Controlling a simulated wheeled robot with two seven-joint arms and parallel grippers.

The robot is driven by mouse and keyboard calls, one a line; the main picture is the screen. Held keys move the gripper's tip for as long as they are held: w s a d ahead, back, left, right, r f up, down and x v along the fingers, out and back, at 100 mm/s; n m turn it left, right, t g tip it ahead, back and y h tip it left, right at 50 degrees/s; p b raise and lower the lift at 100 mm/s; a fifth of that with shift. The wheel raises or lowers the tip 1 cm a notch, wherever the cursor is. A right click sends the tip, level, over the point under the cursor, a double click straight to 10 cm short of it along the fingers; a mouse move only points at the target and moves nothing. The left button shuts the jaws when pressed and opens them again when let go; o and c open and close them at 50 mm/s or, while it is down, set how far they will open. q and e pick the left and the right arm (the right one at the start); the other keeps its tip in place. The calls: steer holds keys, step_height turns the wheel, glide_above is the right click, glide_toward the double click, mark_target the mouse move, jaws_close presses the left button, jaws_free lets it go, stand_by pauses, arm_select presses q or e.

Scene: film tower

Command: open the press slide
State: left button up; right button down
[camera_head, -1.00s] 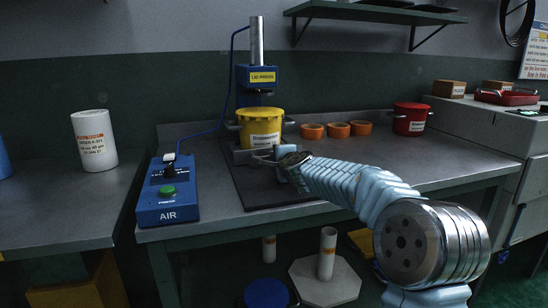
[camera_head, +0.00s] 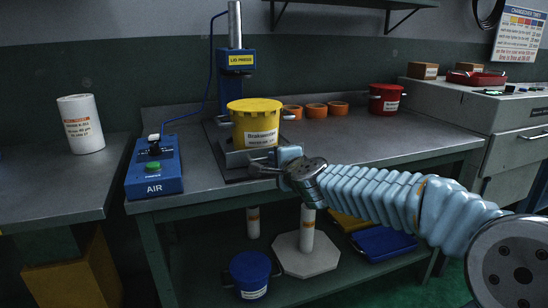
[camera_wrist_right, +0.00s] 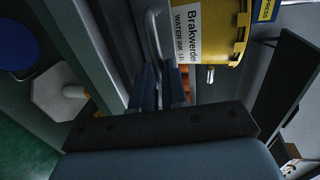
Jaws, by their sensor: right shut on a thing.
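The lid press (camera_head: 237,62) is a blue head with a yellow "LID PRESS" label and a steel cylinder, at the back of the bench. Its grey slide (camera_head: 233,159) is drawn out toward the bench front, carrying a yellow lidded pot (camera_head: 256,122) in front of the press head. My right gripper (camera_head: 262,168) is at the front of the slide, shut on its handle. In the right wrist view the metal handle bar (camera_wrist_right: 152,38) runs down between my blue fingers (camera_wrist_right: 160,88), with the pot (camera_wrist_right: 212,30) beyond. My left gripper is not in view.
A blue AIR control box (camera_head: 154,168) with a green button stands left of the slide. Orange tape rolls (camera_head: 315,110) and a red pot (camera_head: 385,98) stand behind to the right. A blue pot (camera_head: 250,275) sits on the lower shelf. The bench right of the slide is mostly clear.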

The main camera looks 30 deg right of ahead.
steer(key=shift+s, duration=0.15)
steer(key=c, duration=1.2)
jaws_free()
steer(key=shift+o, duration=0.2)
steer(key=p+v, duration=0.4)
steer(key=v, duration=0.9)
steer(key=shift+s, duration=0.35)
steer(key=shift+a, duration=0.1)
